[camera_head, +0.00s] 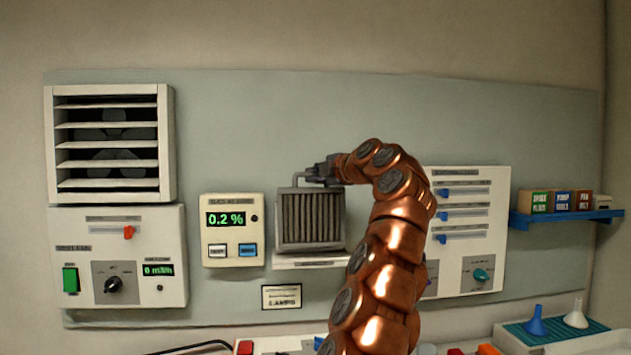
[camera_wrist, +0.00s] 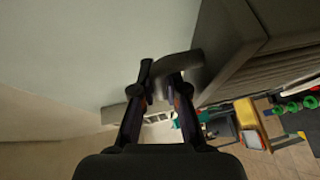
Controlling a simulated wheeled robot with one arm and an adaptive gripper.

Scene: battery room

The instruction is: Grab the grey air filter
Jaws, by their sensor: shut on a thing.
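The grey air filter (camera_head: 310,222) is a square, pleated block in a frame, upright just over a narrow white ledge (camera_head: 312,262) on the wall panel. I cannot tell whether it touches the ledge. A bent grey handle (camera_head: 296,180) rises from its top. My gripper (camera_head: 314,174) is at the top of the filter, shut on this handle. In the wrist view, my gripper's fingers (camera_wrist: 160,92) close around the handle (camera_wrist: 183,68), and the filter's ribbed body (camera_wrist: 255,80) fills the upper right. My fingertips partly hide the handle.
A display box (camera_head: 233,230) reading 0.2 % is close left of the filter. A louvred vent (camera_head: 110,188) hangs above a control panel (camera_head: 75,235) farther left. A slider panel (camera_head: 495,215) is behind my arm. A blue shelf (camera_head: 565,216) with small boxes is at right.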

